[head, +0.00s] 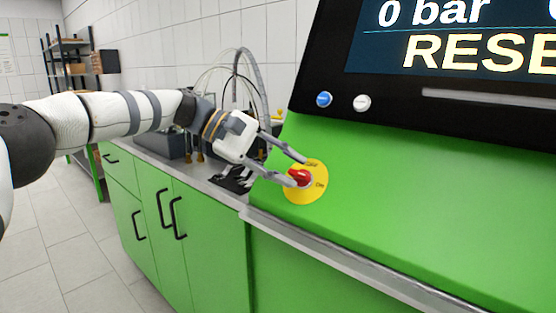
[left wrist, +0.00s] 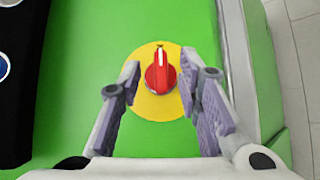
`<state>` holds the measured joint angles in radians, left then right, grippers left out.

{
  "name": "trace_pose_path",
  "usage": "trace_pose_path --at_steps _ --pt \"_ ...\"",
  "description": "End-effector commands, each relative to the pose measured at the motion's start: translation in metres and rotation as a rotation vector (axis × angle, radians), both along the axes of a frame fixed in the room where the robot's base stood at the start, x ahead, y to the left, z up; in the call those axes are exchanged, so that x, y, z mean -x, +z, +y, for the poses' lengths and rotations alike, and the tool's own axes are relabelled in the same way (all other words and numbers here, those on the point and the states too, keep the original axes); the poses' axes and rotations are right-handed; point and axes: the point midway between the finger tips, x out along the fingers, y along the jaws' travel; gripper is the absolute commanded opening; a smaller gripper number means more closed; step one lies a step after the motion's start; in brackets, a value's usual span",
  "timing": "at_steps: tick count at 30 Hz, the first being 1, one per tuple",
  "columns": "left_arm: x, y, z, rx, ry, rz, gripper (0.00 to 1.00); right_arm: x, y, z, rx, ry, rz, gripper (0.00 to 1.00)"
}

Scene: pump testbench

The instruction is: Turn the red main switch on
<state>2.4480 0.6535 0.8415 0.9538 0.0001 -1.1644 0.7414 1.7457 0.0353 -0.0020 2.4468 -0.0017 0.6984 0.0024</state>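The red main switch (head: 300,177) is a red knob on a round yellow plate (head: 318,170) on the green sloping panel of the testbench. In the left wrist view the red knob (left wrist: 160,74) points up in the picture, and the yellow plate (left wrist: 150,105) shows around it. My left gripper (head: 299,172) is open, with its fingers on either side of the knob. In the left wrist view its fingers (left wrist: 164,90) stand apart with gaps to the knob, so they do not seem to touch it. My right gripper is not in view.
The testbench's green panel (head: 400,190) carries a black display (head: 430,90) reading "0 bar", with a blue button (head: 323,99) and a white button (head: 361,102) below. Green cabinets (head: 190,225) with a worktop, hoses and fittings stand behind my left arm. A shelf (head: 75,65) stands far left.

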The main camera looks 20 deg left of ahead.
Motion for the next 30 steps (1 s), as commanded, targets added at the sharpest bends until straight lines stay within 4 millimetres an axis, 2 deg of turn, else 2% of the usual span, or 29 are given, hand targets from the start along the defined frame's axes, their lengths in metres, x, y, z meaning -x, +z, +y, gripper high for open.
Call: trace_pose_path --at_steps 6,12,18,30 --pt "0.014 0.030 0.046 0.002 0.006 -0.005 0.32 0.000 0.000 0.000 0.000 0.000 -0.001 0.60" --pt "0.025 0.051 0.082 0.000 0.003 -0.004 0.32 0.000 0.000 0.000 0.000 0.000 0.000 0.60" --pt "0.029 0.059 0.092 0.001 0.000 -0.003 0.32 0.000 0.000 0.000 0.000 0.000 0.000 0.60" --pt "0.029 0.058 0.092 0.001 0.000 -0.003 0.32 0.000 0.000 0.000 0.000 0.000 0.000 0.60"
